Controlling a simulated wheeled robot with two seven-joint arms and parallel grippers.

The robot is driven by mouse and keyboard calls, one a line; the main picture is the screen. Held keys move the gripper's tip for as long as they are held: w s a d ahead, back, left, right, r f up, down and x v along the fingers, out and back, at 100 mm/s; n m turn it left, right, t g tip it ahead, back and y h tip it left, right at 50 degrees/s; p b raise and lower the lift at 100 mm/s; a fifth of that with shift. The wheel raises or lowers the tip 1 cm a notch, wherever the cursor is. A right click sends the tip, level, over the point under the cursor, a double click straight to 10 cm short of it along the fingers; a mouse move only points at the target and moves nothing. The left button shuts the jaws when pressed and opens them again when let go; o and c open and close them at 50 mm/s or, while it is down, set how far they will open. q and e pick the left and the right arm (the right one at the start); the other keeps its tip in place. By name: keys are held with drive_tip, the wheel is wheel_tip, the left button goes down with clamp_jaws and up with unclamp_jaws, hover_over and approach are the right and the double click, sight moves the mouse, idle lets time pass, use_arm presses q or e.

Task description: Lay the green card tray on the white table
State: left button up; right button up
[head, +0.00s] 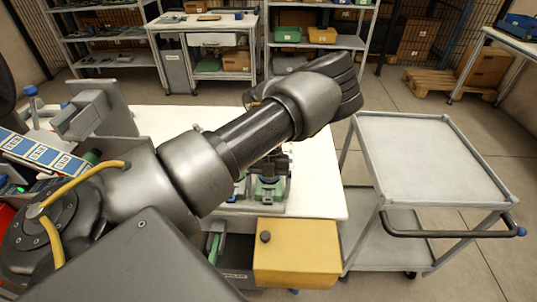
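The white table (322,190) stands in front of me, and my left arm crosses over it from the lower left. The far dark ribbed end of my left arm (345,84) is above the table's back right area. I see no clear fingertips there, so I cannot tell whether the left gripper is open or holds anything. No green card tray shows clearly. Green fixtures (268,188) stand on the table, partly hidden behind the arm. A narrow green piece (215,243) shows below the front edge; I cannot tell what it is. My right gripper is not in view.
A grey trolley (430,160) with a dark handle stands right of the table. A yellow box (295,255) sits at the table's front. A grey bracket (90,110) and blue labelled strip (40,152) are at left. The table's right part is bare.

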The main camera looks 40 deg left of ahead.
use_arm(q)
drive_tip(key=shift+o, duration=0.6)
drive_tip(key=shift+r, duration=0.15)
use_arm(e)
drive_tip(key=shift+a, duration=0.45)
use_arm(q)
drive_tip(key=p+v, duration=0.3)
drive_tip(key=v, duration=0.2)
drive_tip(key=shift+r, duration=0.3)
drive_tip(key=p+v, duration=0.3)
drive_tip(key=v, duration=0.3)
drive_tip(key=shift+a+r, duration=0.2)
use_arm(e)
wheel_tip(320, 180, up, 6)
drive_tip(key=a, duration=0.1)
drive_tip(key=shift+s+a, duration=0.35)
use_arm(q)
drive_tip(key=shift+w, duration=0.1)
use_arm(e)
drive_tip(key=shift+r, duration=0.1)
